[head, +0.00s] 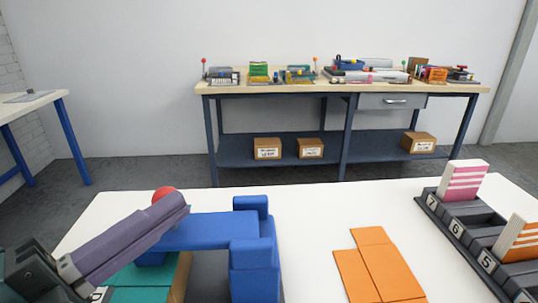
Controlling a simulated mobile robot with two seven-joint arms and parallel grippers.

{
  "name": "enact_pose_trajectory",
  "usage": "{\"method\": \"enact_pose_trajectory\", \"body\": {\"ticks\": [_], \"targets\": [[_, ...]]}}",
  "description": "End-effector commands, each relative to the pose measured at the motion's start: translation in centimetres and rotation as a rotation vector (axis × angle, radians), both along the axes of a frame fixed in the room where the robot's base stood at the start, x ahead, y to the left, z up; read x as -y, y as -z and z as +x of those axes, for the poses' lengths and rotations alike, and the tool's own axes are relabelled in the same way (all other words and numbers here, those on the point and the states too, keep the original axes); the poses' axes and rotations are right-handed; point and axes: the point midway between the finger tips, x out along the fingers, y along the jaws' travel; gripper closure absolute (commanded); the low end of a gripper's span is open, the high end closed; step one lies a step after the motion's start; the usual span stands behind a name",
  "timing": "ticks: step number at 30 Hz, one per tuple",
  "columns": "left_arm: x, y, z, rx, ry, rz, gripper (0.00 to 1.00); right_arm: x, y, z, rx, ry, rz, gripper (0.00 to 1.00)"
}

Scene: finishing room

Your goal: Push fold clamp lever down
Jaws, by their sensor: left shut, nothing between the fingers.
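The fold clamp (252,256) is blue and stands on the white table at lower centre-left. Its flat blue arm (205,231) reaches left from an upright post. A red ball knob (164,192), seemingly of the clamp lever, shows just behind my fingers; the rest of the lever is hidden, so its angle is unclear. Below the arm is a teal piece (150,278) with a wooden side. My left gripper (182,207) comes in from lower left, shut and empty, its purple-grey fingers overlapping the knob and arm in the picture. Contact cannot be told. My right gripper is not in view.
An orange folded sheet (378,268) lies right of the clamp on the white table (310,215). A dark numbered rack (462,220) with striped cards stands at the right edge. A workbench (300,88) with several devices stands behind.

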Motion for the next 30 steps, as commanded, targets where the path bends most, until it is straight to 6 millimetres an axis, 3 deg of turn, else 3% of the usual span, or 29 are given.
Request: {"method": "enact_pose_trajectory", "body": {"ticks": [5,19,30], "targets": [[-0.5,0.2,-0.5,-0.003,-0.001,0.000,1.00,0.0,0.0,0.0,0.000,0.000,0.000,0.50],[-6.3,1.4,-6.0,-0.002,-0.001,0.001,1.00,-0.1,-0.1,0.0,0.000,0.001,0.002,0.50],[-7.2,1.5,-6.8,0.000,0.000,0.000,1.00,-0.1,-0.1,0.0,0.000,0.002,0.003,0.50]]}}
